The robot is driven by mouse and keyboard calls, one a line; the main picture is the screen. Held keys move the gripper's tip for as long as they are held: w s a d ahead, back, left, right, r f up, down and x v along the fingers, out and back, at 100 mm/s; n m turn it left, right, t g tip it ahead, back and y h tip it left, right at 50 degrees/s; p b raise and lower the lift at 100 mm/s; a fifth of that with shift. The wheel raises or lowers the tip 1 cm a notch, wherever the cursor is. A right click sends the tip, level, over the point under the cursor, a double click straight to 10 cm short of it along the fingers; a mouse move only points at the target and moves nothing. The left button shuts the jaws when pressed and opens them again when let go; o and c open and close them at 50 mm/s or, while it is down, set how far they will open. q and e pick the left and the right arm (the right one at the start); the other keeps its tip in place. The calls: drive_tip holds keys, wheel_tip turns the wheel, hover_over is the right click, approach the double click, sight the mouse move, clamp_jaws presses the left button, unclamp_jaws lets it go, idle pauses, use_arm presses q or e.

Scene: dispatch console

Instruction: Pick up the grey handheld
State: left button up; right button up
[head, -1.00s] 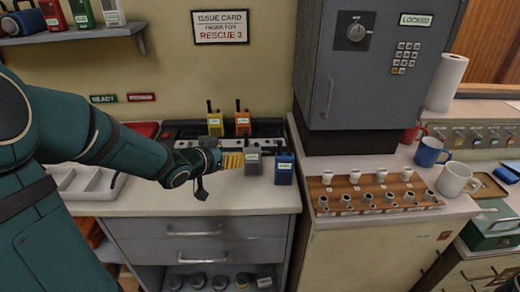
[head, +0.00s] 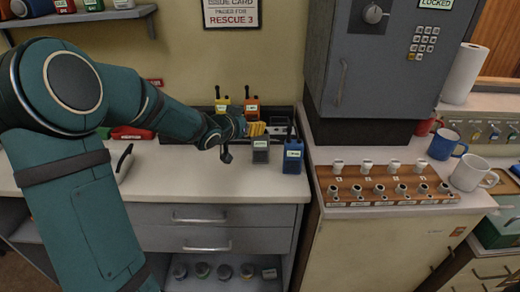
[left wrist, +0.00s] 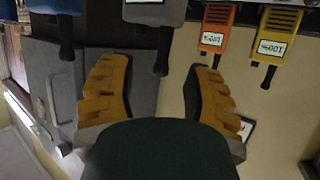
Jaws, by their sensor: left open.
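The grey handheld (head: 261,151) stands upright on the counter, with a small light label on its front. In the left wrist view its body (left wrist: 155,11) is at the top middle, with its dark antenna pointing down the picture between my fingers. My left gripper (head: 257,129) has yellow fingers and is at the handheld's top in the head view. In the left wrist view the left gripper (left wrist: 160,72) is open, its fingers spread on either side of the antenna with gaps showing. My right gripper is not in view.
A blue handheld (head: 293,156) stands close at the right. A yellow handheld (head: 222,105) and an orange handheld (head: 252,108) stand behind. A grey cabinet (head: 365,75) rises at the right, above a wooden rack (head: 345,190) of knobs. The counter in front is clear.

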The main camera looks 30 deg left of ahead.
use_arm(q)
drive_tip(key=x, duration=0.3)
drive_tip(key=shift+w+a+f+b, duration=0.1)
drive_tip(key=shift+w+f+b, duration=0.1)
drive_tip(key=shift+b, duration=0.1)
drive_tip(key=shift+s, duration=0.1)
clamp_jaws()
